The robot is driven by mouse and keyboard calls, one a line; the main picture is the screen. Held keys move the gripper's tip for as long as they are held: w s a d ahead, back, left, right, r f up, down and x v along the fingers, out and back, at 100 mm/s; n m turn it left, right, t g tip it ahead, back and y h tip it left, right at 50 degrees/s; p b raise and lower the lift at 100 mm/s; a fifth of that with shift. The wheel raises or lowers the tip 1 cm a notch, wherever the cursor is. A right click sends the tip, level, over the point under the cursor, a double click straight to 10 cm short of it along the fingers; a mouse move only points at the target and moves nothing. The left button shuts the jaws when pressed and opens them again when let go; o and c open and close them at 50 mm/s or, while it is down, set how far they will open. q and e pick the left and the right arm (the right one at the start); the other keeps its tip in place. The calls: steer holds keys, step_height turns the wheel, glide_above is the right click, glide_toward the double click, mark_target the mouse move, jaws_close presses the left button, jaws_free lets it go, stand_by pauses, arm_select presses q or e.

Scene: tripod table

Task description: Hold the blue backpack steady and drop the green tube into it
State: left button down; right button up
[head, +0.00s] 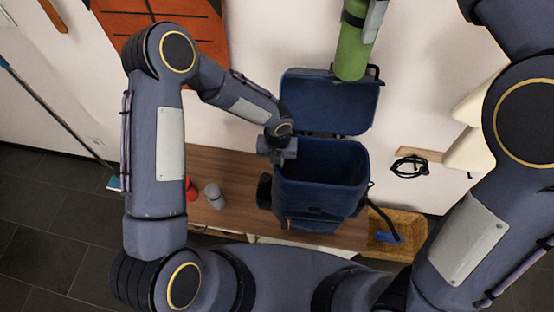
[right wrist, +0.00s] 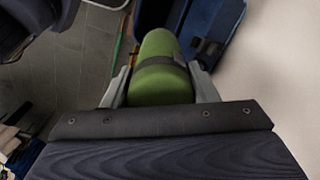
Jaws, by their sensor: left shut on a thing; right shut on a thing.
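The blue backpack (head: 319,201) stands upright on the wooden table with its lid flap (head: 325,103) folded back against the wall side. Its main compartment is open and looks empty. My left gripper (head: 279,152) is at the backpack's left upper rim and shut on it; its fingertips are mostly hidden. The green tube (head: 352,52) hangs upright at the top of the head view, above the lid flap. My right gripper (right wrist: 163,88) is shut around the tube, with a finger on each side and a dark strap across the tube. In the right wrist view the backpack (right wrist: 212,30) shows beyond the tube.
The wooden table (head: 232,179) holds a grey cup-like item (head: 214,196) and a red item (head: 191,189) left of the backpack. A wicker basket (head: 405,226) is at the right. A coiled black cable (head: 409,168) hangs on the wall.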

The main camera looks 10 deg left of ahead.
mark_target(344, 76)
stand_by(0.8)
steer(key=shift+f, duration=6.5)
steer(key=o, duration=1.3)
steer(key=shift+c, duration=0.2)
step_height(344, 76, up, 12)
